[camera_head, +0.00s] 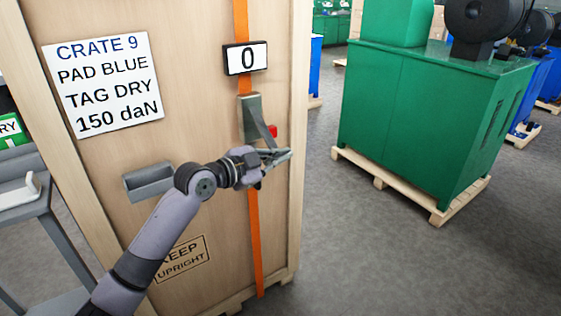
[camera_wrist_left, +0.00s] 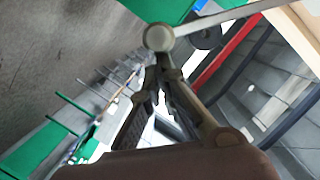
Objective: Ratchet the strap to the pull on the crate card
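The tall wooden crate (camera_head: 205,120) stands at left centre. Its white card (camera_head: 103,83) reads CRATE 9, PAD BLUE, TAG DRY, 150 daN. The orange strap (camera_head: 255,230) runs down the crate front near its right edge. A display (camera_head: 246,58) on the strap reads 0. Below it is the grey ratchet (camera_head: 250,118) with a slanting lever (camera_head: 262,124) and a red part (camera_head: 272,131) beside it. My left gripper (camera_head: 288,153) is at the lever's lower end. In the left wrist view its fingers converge at a round-ended grey handle (camera_wrist_left: 158,38). My right gripper is out of view.
A grey open box (camera_head: 148,183) is fixed to the crate front, left of my arm. A shelf with a green tag ending in RY (camera_head: 12,130) is at far left. A green machine (camera_head: 425,115) on a pallet stands right, with clear floor (camera_head: 390,260) in front.

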